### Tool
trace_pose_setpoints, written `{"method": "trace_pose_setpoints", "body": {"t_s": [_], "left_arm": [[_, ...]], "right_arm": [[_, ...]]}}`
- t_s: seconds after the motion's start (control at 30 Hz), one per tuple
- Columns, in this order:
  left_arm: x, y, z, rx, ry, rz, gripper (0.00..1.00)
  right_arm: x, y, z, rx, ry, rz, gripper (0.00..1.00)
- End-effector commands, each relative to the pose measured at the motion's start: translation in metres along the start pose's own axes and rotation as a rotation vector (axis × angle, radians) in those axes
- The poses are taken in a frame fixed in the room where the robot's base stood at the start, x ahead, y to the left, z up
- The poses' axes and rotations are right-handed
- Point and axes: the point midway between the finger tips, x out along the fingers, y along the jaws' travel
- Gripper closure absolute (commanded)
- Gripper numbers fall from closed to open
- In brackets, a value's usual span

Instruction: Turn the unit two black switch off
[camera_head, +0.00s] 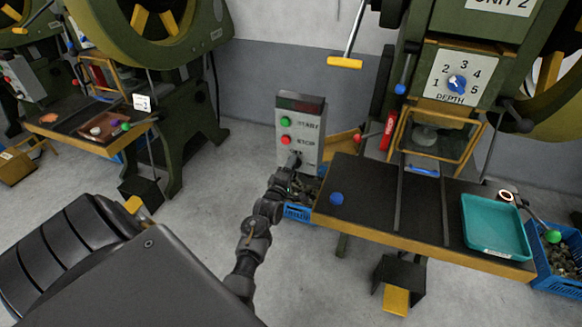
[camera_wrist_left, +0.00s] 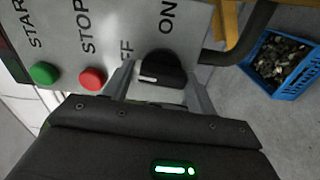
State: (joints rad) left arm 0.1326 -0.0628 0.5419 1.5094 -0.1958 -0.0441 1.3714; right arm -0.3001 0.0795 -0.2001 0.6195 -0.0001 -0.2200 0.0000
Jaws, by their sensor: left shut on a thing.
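The unit two control box (camera_head: 301,130) stands left of the unit 2 press, with a green START button (camera_head: 286,121) and a red STOP button (camera_head: 286,140). My left gripper (camera_head: 294,163) is at the lower part of this box. In the left wrist view the black switch (camera_wrist_left: 162,68) sits between the two fingers of my left gripper (camera_wrist_left: 160,85), which is shut on it. The switch's white mark lies at its left end, on the side of the partly hidden OFF label; the ON label is above it. In the head view the gripper mostly hides the switch. My right gripper is not in view.
The press table (camera_head: 375,207) stands right of my left arm, with a blue knob (camera_head: 336,198) and a teal tray (camera_head: 497,229) on it. A blue crate of parts (camera_wrist_left: 282,65) is beside the control box. Open floor lies left of the arm.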

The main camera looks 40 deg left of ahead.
Motion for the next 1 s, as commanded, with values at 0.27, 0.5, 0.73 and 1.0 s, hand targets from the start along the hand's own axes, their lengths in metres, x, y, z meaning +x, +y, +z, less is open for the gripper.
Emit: {"method": "trace_pose_setpoints", "body": {"t_s": [0.27, 0.5, 0.73, 1.0], "left_arm": [[0.0001, 0.0007, -0.0001, -0.084, 0.0, 0.0, 0.66], [0.0001, 0.0001, -0.0001, -0.102, 0.0, 0.0, 0.66], [0.0001, 0.0001, -0.0001, -0.102, 0.0, 0.0, 0.66], [0.0001, 0.0001, -0.0001, -0.1, 0.0, 0.0, 0.21]], "right_arm": [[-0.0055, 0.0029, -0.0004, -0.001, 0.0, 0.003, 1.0], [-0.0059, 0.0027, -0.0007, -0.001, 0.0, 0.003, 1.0], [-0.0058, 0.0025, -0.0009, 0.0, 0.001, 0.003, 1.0], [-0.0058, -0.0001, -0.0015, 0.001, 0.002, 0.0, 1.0]]}}
